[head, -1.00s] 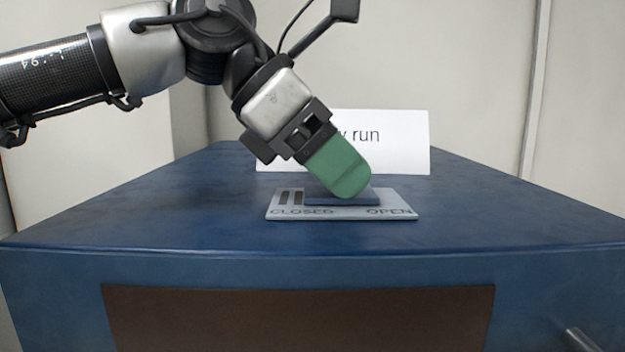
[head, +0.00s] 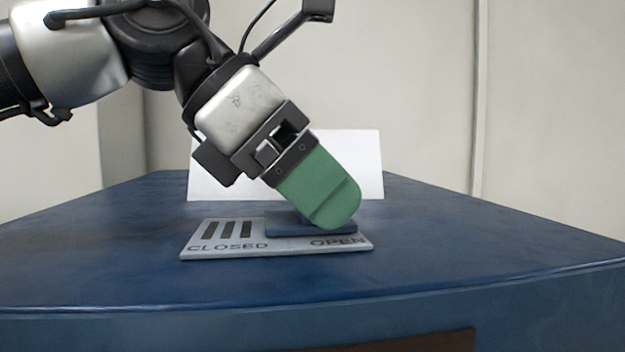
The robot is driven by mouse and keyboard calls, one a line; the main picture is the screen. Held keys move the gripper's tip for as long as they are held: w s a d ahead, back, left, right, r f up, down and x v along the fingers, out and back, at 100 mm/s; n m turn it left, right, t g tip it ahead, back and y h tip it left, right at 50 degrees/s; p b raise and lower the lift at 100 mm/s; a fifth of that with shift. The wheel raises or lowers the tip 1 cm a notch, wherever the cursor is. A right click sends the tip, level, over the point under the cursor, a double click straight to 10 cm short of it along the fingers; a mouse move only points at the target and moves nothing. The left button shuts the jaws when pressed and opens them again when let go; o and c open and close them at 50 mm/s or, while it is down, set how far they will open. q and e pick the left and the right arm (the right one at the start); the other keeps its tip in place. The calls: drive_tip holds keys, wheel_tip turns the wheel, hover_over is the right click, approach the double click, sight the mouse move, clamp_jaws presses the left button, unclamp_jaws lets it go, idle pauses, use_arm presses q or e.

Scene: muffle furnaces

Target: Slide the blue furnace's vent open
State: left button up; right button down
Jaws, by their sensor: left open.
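The blue furnace (head: 90,260) fills the lower part of the head view. On its top lies a grey vent plate (head: 215,249), marked CLOSED at the left and OPEN at the right. The blue vent slider (head: 285,228) sits toward the OPEN end, and several dark slots show uncovered at the left. My left gripper (head: 330,205) comes down tilted from the upper left, its green fingertip at the slider's right part. The fingers overlap in this view, so the gap between them is hidden; the gripper is open. My right gripper is not in view.
A white sign (head: 365,160) stands on the furnace top behind the gripper, its text hidden. The furnace top is clear on both sides of the plate. A brown front panel (head: 420,343) shows at the bottom edge. A pale wall is behind.

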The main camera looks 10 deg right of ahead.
use_arm(q)
drive_tip(key=shift+a, duration=0.15)
drive_tip(key=shift+a+r, duration=0.2)
drive_tip(key=shift+r, duration=0.05)
drive_tip(key=b+v, duration=0.2)
drive_tip(key=v, duration=0.8)
drive_tip(key=shift+d, duration=0.1)
